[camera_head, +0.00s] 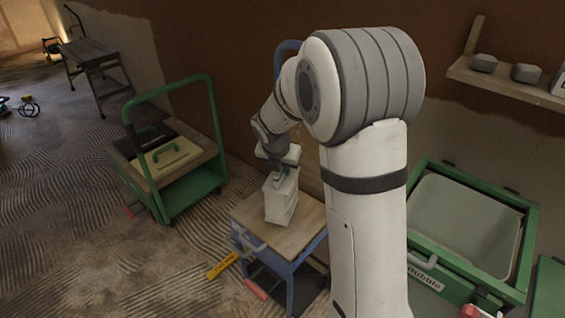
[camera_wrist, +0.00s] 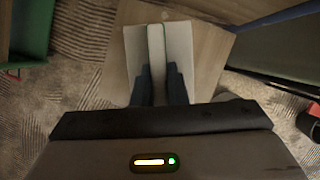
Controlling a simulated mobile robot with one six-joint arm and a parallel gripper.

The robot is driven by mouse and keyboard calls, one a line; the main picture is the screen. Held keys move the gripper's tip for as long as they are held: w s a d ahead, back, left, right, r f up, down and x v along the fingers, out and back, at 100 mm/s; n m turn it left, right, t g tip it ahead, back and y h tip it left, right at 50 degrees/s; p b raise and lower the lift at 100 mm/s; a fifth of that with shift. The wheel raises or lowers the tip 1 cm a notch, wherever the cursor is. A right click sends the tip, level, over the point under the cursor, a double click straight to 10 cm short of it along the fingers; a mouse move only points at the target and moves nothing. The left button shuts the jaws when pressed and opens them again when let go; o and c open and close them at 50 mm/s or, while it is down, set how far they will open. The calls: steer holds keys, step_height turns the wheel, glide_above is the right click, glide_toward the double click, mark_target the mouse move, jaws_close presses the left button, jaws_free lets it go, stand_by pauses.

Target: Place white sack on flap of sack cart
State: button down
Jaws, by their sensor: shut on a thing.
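The white sack (camera_head: 287,205) is upright over the wooden flap (camera_head: 246,212) of the blue sack cart (camera_head: 284,268). I cannot tell whether its base touches the wood or is slightly above it. My gripper (camera_head: 281,178) is shut on the top of the sack from above. In the wrist view, my gripper's dark fingers (camera_wrist: 158,78) are on both sides of the sack's pale raised middle strip, and the white sack (camera_wrist: 180,42) spreads out on either side. The flap's wood (camera_wrist: 118,75) shows beyond it. My arm hides part of the cart.
A green trolley (camera_head: 187,190) with a yellowish case (camera_head: 165,157) stands to the left. A yellow level (camera_head: 222,265) lies on the floor by the cart. A green bin (camera_head: 470,225) stands at right, below a wall shelf (camera_head: 505,82). Floor at lower left is clear.

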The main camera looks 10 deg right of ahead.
steer(key=shift+w+f, duration=0.1)
steer(key=shift+f, duration=0.8)
steer(key=c, duration=1.5)
jaws_free()
steer(key=shift+o, duration=0.2)
